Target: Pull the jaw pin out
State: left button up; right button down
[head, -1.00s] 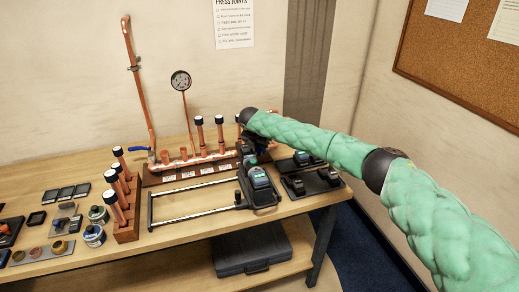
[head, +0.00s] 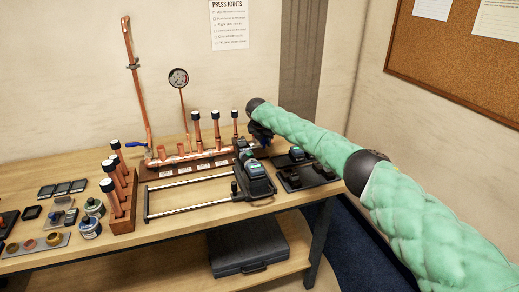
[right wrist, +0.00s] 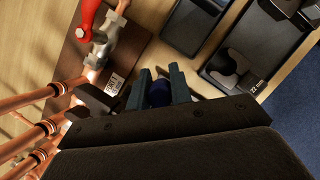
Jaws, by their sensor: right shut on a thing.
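My right gripper (head: 260,133) is over the back right of the bench, behind the press tool (head: 253,182), which lies on the bench with its long handles to the left. In the right wrist view the gripper (right wrist: 160,82) is shut on a small dark blue rounded piece (right wrist: 160,94), which looks like the head of the jaw pin. The piece's lower part is hidden by the gripper body. In the head view the gripper's own fingertips are too small and dark to make out. My left gripper is not in view.
The copper manifold (head: 190,160) with upright capped pipes stands behind the tool. Its red valve handle (right wrist: 86,18) is close by in the right wrist view. Black jaw holders (head: 304,175) lie to the right. A wooden rack (head: 122,222) stands at the left.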

jog(key=shift+w+d, duration=0.25)
jog(key=shift+d, duration=0.25)
jog(key=shift+r, duration=0.1)
jog(key=c, duration=1.6)
grip_release()
jog(key=shift+c, duration=0.2)
jog(key=shift+o, duration=0.5)
jog(key=shift+d, duration=0.2)
jog(key=shift+a, duration=0.15)
jog(key=shift+s, duration=0.1)
